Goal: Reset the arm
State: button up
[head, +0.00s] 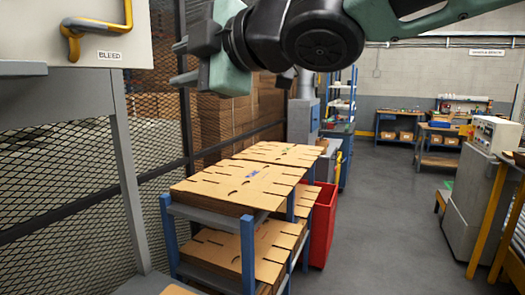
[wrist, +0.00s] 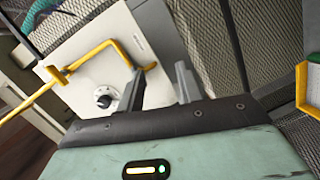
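My gripper (head: 180,62) is at the upper left of the head view, at the end of my dark and green arm, which crosses the top of the picture. Its two fingers point left, toward the grey machine panel labelled BLEED (head: 75,30). In the wrist view my gripper (wrist: 158,82) shows two grey fingers set apart with nothing between them. Beyond them in that view is a pale panel (wrist: 75,85) with a round knob (wrist: 104,98) and a yellow bent handle (wrist: 110,48). The fingers appear apart from the panel.
A blue rack (head: 168,235) holds stacked cardboard blanks (head: 215,185) below my arm. A red bin (head: 322,230) stands beside it. Mesh fencing (head: 55,165) runs along the left. A grey cabinet (head: 470,205) is at the right. The grey floor (head: 385,230) between is clear.

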jog(key=s+d+f+m+g+h, duration=0.1)
jog(key=d+f+m+h, duration=0.4)
jog(key=f, duration=0.6)
jog(key=s+d+f+m+g+h, duration=0.1)
jog(key=s+d+f+m+h, duration=0.15)
jog(key=d+f+m, duration=0.65)
jog(key=s+d+f+m+g+h, duration=0.2)
jog(key=s+d+f+g, duration=0.1)
jog(key=s+d+f, duration=0.3)
jog(key=s+d+f+m+g+h+b, duration=0.1)
jog(key=s+d+f+m+g+h, duration=0.1)
jog(key=s+d+f, duration=0.4)
jog(key=s+f+g+h, duration=0.1)
jog(key=s+f+g, duration=0.1)
jog(key=s+f, duration=0.2)
jog(key=shift+d+f+m+h, duration=0.2)
jog(key=shift+f+m+h, duration=0.15)
jog(key=shift+f, duration=0.3)
